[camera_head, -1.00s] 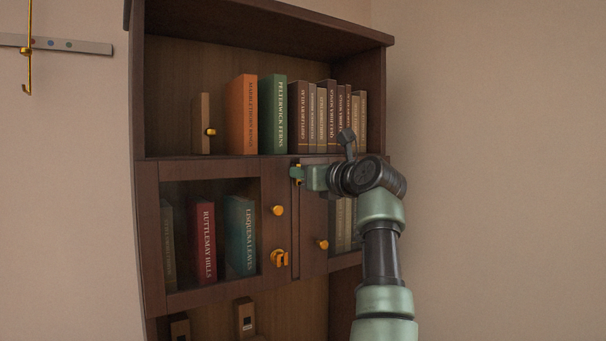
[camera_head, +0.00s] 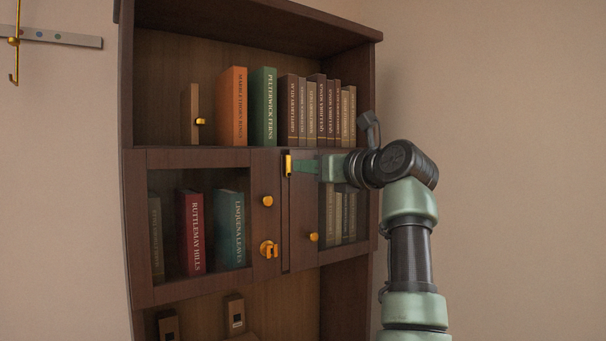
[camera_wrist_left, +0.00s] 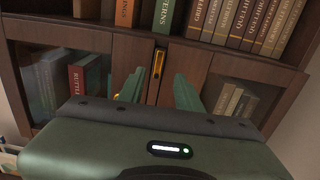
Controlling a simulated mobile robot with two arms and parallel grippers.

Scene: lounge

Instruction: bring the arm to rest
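My left gripper (camera_head: 306,167) is in front of the cabinet, just right of the upright brass latch (camera_head: 288,165) at the top of the seam between the two doors. In the left wrist view the gripper (camera_wrist_left: 160,84) has its two green fingers spread apart, with nothing held between them. The latch (camera_wrist_left: 158,63) shows between and beyond the fingertips, and looks clear of them. My right gripper is in neither view.
The dark wood cabinet (camera_head: 205,158) has books on its upper shelf and behind its glass doors. Brass knobs (camera_head: 267,201) and a second brass catch (camera_head: 269,249) stick out from the doors. The wall (camera_head: 500,120) on the right is bare.

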